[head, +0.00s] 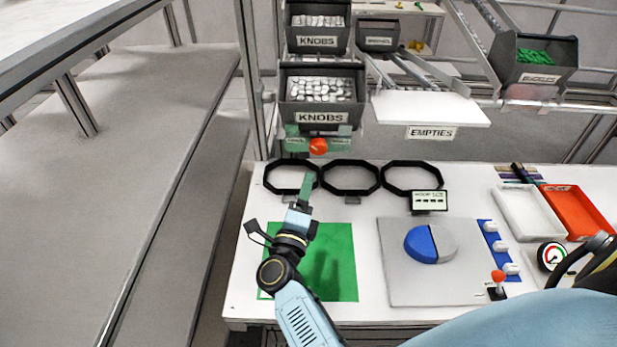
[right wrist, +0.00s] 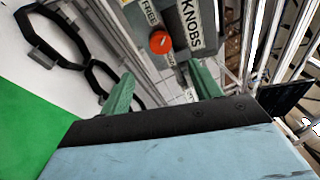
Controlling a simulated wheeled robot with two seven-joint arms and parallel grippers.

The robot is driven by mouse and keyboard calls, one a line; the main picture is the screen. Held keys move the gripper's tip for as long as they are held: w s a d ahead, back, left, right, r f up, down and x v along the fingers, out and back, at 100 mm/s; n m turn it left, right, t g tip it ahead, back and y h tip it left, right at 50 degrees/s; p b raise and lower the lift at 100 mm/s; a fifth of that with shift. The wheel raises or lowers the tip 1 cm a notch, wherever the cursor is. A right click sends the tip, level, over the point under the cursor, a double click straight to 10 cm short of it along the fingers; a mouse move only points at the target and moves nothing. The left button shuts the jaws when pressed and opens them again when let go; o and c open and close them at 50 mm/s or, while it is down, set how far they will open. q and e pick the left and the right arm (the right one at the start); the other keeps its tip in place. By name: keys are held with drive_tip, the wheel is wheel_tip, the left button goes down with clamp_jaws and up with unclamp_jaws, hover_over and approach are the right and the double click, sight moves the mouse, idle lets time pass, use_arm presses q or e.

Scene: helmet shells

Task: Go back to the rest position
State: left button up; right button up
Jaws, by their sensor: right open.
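My right gripper (head: 306,188) is above the back of the green mat (head: 335,270), near the black octagonal rings. Its green fingers point toward the back of the table. In the right wrist view the two fingers (right wrist: 160,88) stand apart with nothing between them. The orange knob (head: 318,146) and the knob bin label are beyond the fingers. My left gripper is in neither view. No helmet shell is clearly seen.
Three black rings (head: 350,178) line the table's back. A grey plate (head: 395,285) with a blue-and-grey disc (head: 422,246) lies right of the mat. White (head: 527,212) and orange (head: 578,210) trays are at the right. Knob bins (head: 320,97) stand above the back.

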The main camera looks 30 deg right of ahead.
drive_tip(key=shift+s+a, duration=0.2)
drive_tip(key=shift+s, duration=0.05)
idle(0.4)
